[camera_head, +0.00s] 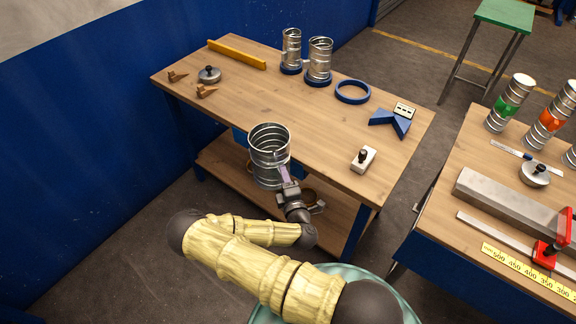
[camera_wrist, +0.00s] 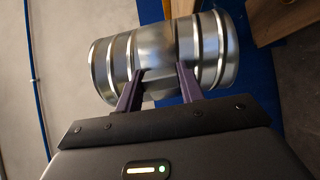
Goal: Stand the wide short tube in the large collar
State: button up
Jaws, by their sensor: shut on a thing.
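My gripper (camera_head: 287,176) is shut on a wide silver spiral tube (camera_head: 267,153), holding it upright in the air in front of the near edge of the wooden table. The wrist view shows both fingers (camera_wrist: 158,82) against the tube's ribbed side (camera_wrist: 105,72). An empty blue ring, the large collar (camera_head: 353,92), lies flat on the table, right of two standing tubes. The narrower tube (camera_head: 291,47) and the wider tube (camera_head: 319,59) each stand in a blue collar.
The table (camera_head: 230,95) also bears a yellow bar (camera_head: 237,54), a round knobbed weight (camera_head: 209,74), a blue angled block (camera_head: 391,121) and a small block with a black knob (camera_head: 363,158). The middle of the table is clear. A second bench (camera_head: 470,160) stands at the right.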

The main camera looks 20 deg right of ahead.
notch_tip(320, 180, down, 9)
jog(key=b, duration=0.8)
jog(key=shift+f, duration=0.1)
